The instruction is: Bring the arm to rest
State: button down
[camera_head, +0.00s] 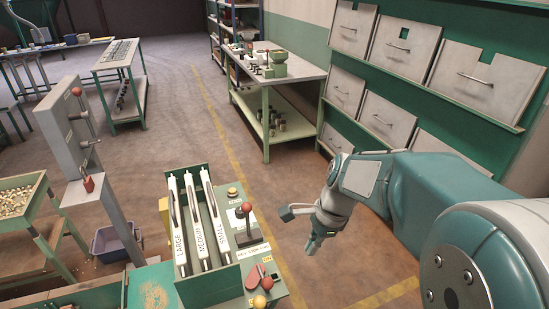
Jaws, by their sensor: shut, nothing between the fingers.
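My arm reaches in from the right side of the picture, over the floor. My gripper (300,228) hangs at its end, low in the middle right, with its fingers pointing left and down. It is shut and holds nothing. It is apart from the control box (250,243) to its left. The far side of the gripper is hidden.
A green bin with panels labelled LARGE, MEDIUM and SMALL (203,222) stands left of my gripper. A grey post panel (68,128) and a tray of nuts (17,203) are at left. A workbench (290,75) and wall of hoppers (385,120) stand behind. Floor between is clear.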

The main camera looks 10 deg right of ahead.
jog(key=s+r+n+t+h, duration=0.3)
jog(key=s+r+n+t, duration=0.3)
jog(key=s+n, duration=0.7)
notch_tip(320, 180, up, 3)
jog(key=n, duration=0.3)
jog(key=shift+n, duration=0.4)
